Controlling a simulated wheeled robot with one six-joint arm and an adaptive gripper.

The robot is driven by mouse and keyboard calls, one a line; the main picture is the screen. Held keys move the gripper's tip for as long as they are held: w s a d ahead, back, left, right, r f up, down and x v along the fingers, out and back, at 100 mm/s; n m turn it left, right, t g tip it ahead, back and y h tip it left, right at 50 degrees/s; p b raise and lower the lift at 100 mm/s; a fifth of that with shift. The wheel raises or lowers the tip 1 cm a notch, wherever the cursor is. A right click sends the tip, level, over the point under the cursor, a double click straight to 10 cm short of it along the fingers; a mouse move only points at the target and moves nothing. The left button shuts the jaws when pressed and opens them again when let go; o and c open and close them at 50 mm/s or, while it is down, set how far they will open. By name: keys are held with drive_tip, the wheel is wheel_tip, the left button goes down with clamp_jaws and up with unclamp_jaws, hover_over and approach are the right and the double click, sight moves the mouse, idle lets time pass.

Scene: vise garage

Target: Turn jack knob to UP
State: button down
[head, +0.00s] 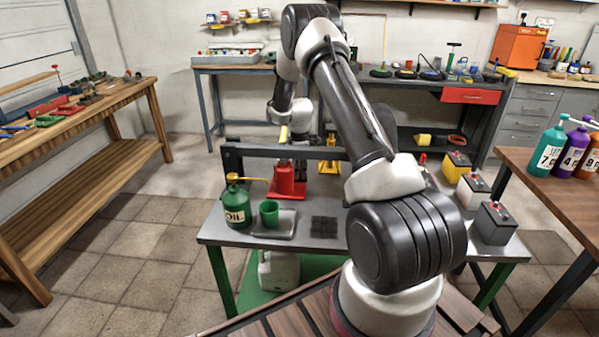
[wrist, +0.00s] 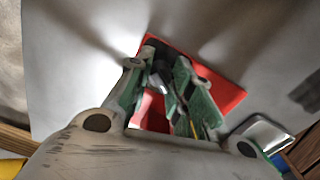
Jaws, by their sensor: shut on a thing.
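A red jack (head: 284,180) stands upright on a red base plate (head: 273,193) on the grey table. In the wrist view the red plate (wrist: 228,92) shows around and under my fingers. My gripper (wrist: 163,72) points down at the jack, its two green-grey fingers closed on a small dark part that I take to be the jack knob. The fingers hide most of it, and its UP marking and angle cannot be read. In the head view my wrist is above and behind the jack, and the fingertips cannot be made out.
A yellow jack (head: 329,158) stands right of the red one. A green oil can (head: 236,204), a green cup (head: 269,212) on a tray and a black mat (head: 324,227) are in front; batteries (head: 493,222) stand right.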

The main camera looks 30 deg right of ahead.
drive_tip(key=n, duration=0.4)
drive_tip(key=shift+n, duration=0.3)
drive_tip(key=n, duration=0.3)
drive_tip(key=shift+n, duration=0.4)
drive_tip(key=n, duration=0.3)
drive_tip(key=shift+n, duration=2)
drive_tip(key=c, duration=1.2)
unclamp_jaws()
drive_tip(key=shift+c, duration=0.2)
wheel_tip(320, 180, up, 12)
